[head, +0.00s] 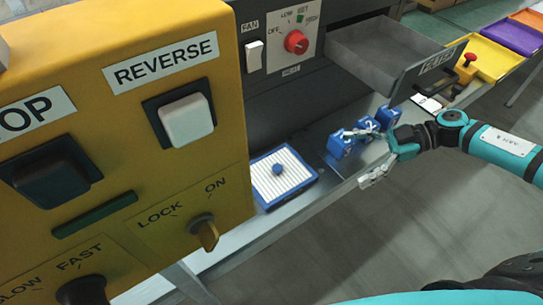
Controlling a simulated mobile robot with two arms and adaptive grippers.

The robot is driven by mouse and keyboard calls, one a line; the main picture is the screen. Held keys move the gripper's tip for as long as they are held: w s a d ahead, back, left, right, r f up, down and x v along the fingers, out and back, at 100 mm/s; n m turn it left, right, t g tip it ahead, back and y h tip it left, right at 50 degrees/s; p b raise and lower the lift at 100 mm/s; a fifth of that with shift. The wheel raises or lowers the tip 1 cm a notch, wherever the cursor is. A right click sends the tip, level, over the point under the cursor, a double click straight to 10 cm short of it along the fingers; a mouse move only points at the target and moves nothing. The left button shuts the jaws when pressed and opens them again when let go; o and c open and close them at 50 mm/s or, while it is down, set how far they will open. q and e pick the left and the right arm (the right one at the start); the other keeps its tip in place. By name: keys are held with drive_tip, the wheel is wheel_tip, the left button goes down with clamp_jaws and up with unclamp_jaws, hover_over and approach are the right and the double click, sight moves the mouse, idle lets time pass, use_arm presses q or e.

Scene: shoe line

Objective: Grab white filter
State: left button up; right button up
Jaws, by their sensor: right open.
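The white filter (298,183) is a pleated white panel in a blue frame with a small blue knob (278,169) near its middle. It lies flat on the grey metal shelf below the dark control panel, just right of the yellow box. My right gripper (359,157) is to the right of the filter, apart from it. Its two fingers are spread, with nothing between them that I can make out. One finger overlaps the blue blocks in the picture. My left gripper is not in view.
Several blue numbered blocks (336,149) stand on the shelf behind my right gripper. An open grey drawer (375,52) juts out above them. The yellow control box (120,80) with switches fills the left. Yellow (497,58) and purple trays are at the upper right.

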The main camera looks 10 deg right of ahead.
drive_tip(key=w+a, duration=0.1)
drive_tip(key=p, duration=0.1)
approach(287, 182)
drive_tip(key=r, duration=0.1)
drive_tip(key=a+r, duration=0.1)
drive_tip(key=shift+a+r, duration=0.3)
drive_tip(key=x, duration=0.2)
drive_tip(key=shift+w+a+f, duration=0.2)
drive_tip(key=shift+a+f, duration=0.3)
drive_tip(key=shift+a, duration=0.2)
drive_tip(key=shift+a+f+p, duration=0.15)
drive_tip(key=shift+a+p, duration=0.15)
drive_tip(key=shift+p, duration=0.05)
drive_tip(key=x, duration=0.3)
drive_tip(key=shift+w+a+f, duration=0.1)
drive_tip(key=shift+a+f, duration=0.15)
drive_tip(key=shift+f, duration=0.05)
drive_tip(key=shift+a+f, duration=0.15)
drive_tip(key=shift+a, duration=0.15)
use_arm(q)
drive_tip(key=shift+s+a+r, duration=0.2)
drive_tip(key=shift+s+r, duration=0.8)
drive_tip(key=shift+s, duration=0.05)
use_arm(e)
drive_tip(key=c, duration=1.1)
